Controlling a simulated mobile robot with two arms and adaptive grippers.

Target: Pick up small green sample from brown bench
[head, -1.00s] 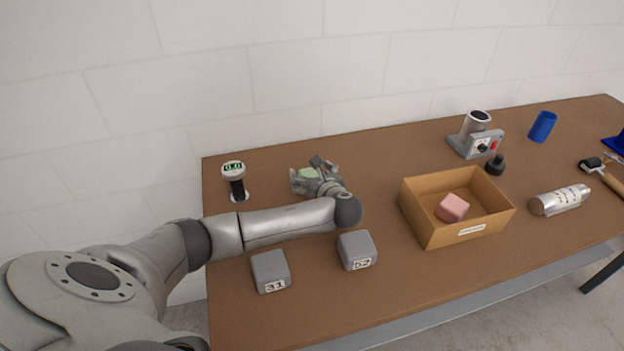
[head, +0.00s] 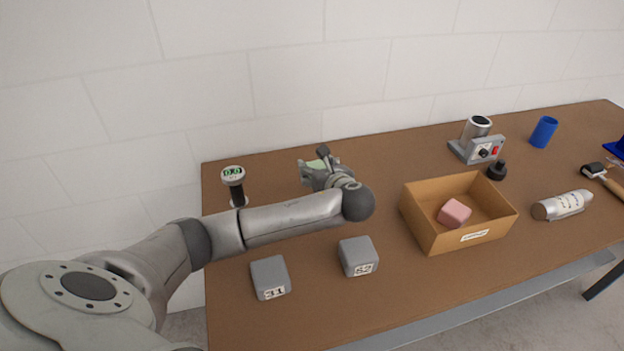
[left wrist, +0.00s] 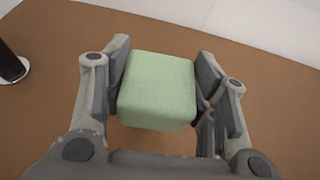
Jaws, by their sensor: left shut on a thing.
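The small green sample (left wrist: 158,88) is a pale green block with rounded edges. In the left wrist view it sits between the two fingers of my left gripper (left wrist: 160,92), which is shut on it. In the head view only a bit of the green sample (head: 318,164) shows, with the left gripper (head: 322,168) around it over the back left of the brown bench (head: 420,308). I cannot tell for sure how far the sample is above the bench. My right gripper is not in view.
A gauge with a green display (head: 233,180) is left of the gripper. An open box (head: 425,228) with a pink block (head: 454,212) is to the right.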

